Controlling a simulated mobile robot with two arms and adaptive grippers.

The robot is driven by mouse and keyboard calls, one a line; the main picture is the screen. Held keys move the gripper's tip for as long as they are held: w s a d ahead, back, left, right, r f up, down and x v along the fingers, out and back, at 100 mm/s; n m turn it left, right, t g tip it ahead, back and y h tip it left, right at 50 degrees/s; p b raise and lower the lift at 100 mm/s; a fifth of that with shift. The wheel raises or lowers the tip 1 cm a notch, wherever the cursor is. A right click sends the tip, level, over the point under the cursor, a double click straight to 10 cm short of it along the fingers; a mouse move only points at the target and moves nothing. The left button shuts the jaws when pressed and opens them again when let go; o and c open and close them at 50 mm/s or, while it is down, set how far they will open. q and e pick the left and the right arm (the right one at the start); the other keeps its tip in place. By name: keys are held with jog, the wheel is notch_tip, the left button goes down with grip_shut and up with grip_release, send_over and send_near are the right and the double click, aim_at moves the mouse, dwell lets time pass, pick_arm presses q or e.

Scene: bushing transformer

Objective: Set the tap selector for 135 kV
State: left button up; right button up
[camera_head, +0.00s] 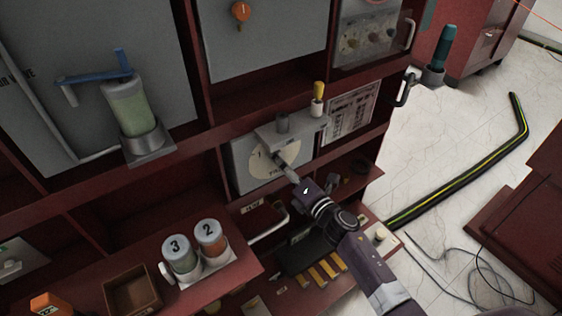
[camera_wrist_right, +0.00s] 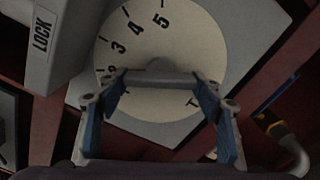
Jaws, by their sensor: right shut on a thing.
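The tap selector's round cream dial (camera_head: 262,167) is on a grey plate in the red cabinet. In the right wrist view the dial (camera_wrist_right: 185,35) shows numbers including 2, 3, 4 and 5, and a letter T at lower right. A grey selector handle (camera_wrist_right: 158,77) lies across the dial. My right gripper (camera_wrist_right: 160,88) is shut on this handle, with a blue-padded finger at each end. In the head view my right gripper (camera_head: 284,164) reaches the dial from the lower right and hides part of it. My left gripper is not in view.
A grey block marked LOCK (camera_wrist_right: 42,35) is close beside the dial. A yellow-topped pin (camera_head: 318,92) stands on the bracket above it. A printed placard (camera_head: 350,115) is to the right. Canisters 2 (camera_head: 211,240) and 3 (camera_head: 180,257) stand on the lower shelf.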

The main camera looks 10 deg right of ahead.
jog(key=m, duration=0.2)
jog(key=m+p, duration=0.1)
jog(key=m, duration=0.2)
jog(key=shift+r+m, duration=0.2)
jog(key=shift+m, duration=0.1)
jog(key=m+p, duration=0.2)
jog(key=m, duration=0.3)
jog(key=shift+m, duration=0.4)
jog(key=o, duration=1.2)
jog(key=shift+c, duration=0.2)
jog(key=shift+s, duration=0.1)
jog(key=v, duration=1.2)
